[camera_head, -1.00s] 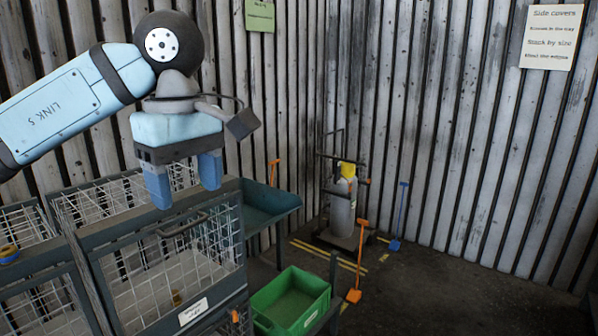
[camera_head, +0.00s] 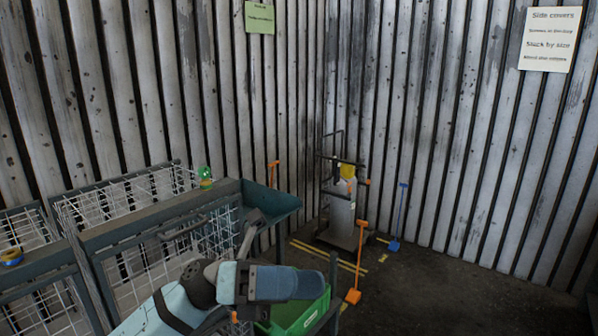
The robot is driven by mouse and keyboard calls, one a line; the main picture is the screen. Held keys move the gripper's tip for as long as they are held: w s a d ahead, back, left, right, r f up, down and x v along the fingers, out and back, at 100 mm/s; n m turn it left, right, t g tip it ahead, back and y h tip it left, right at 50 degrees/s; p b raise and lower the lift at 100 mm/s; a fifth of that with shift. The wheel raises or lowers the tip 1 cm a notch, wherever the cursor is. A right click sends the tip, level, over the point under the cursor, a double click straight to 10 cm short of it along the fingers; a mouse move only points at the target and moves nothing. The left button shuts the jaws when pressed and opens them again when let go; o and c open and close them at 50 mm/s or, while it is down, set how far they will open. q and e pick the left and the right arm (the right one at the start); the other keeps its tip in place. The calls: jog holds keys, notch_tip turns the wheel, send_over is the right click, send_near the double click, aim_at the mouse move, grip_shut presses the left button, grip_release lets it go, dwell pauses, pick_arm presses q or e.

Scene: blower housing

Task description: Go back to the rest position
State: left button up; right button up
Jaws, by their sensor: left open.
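My left gripper (camera_head: 310,284) is low in the lower middle of the view, its blue fingers pointing right and seen side-on, so one finger largely covers the other. It is open, and I see nothing between the fingers. It overlaps the green crate (camera_head: 306,320) in the picture and covers much of it; I cannot tell the gap between them. My left arm (camera_head: 165,312) comes in from the bottom left. My right gripper is out of view.
Wire cages (camera_head: 160,229) stand at the left, with a small green item (camera_head: 205,177) on top. A cylinder trolley (camera_head: 337,217), an orange shovel (camera_head: 356,270) and a blue shovel (camera_head: 398,222) stand near the wall. The right floor is clear.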

pick_arm(q)
jog(key=w+a+f+n+t+y, duration=0.2)
jog(key=a+f+n+t+y, duration=0.25)
jog(key=f+n+t, duration=1)
jog(key=w+a+f+n+t+y, duration=0.3)
jog(key=a+f+n+t, duration=0.25)
jog(key=n+t, duration=1.05)
jog(key=s+a+f+n+g+y, duration=0.3)
jog(key=s+f+n, duration=0.2)
jog(key=f, duration=0.3)
jog(key=s+a+f+n+g+y+p, duration=0.1)
jog(key=s+a+f+n+g+y, duration=0.2)
jog(key=s+f+n, duration=0.3)
jog(key=s+a+f+n+g+y, duration=0.3)
jog(key=s+f+n+g, duration=0.2)
jog(key=f, duration=0.6)
jog(key=shift+s+f+n+y, duration=0.4)
jog(key=shift+s+n, duration=0.15)
jog(key=shift+s, duration=0.5)
